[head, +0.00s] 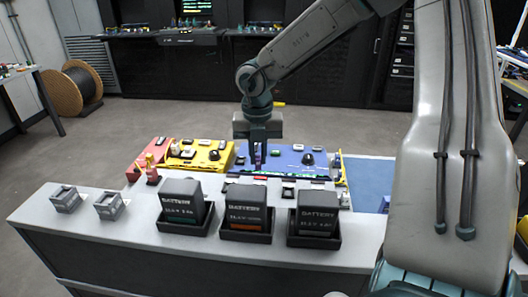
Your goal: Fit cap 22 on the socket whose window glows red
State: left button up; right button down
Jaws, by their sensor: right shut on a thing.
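My right gripper (258,164) comes down from above over the left part of the blue panel (292,158). It is shut on a small dark purplish piece (258,155), mostly hidden by the fingers; it may be cap 22, but no number is legible. A small red patch (260,178) shows on the panel's near edge just below the gripper. I cannot tell whether it is the glowing window, or whether the held piece touches anything. The sockets are too small to make out. My left gripper is not in view.
Three batteries in dark trays, left (181,204), middle (247,210) and right (315,214), stand on the light counter (140,222). Two grey blocks (66,199) sit at its left. A yellow panel (200,155) and a red panel (147,157) lie left of the blue one.

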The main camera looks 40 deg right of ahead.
aim_at(258, 169)
jog(key=shift+f+m, duration=0.25)
jog(key=shift+m, duration=0.55)
jog(key=shift+a+f, duration=0.1)
jog(key=shift+f, duration=0.7)
notch_tip(258, 169, down, 2)
jog(key=shift+f+b, duration=0.25)
jog(key=shift+b, duration=0.1)
jog(key=shift+f, duration=1.1)
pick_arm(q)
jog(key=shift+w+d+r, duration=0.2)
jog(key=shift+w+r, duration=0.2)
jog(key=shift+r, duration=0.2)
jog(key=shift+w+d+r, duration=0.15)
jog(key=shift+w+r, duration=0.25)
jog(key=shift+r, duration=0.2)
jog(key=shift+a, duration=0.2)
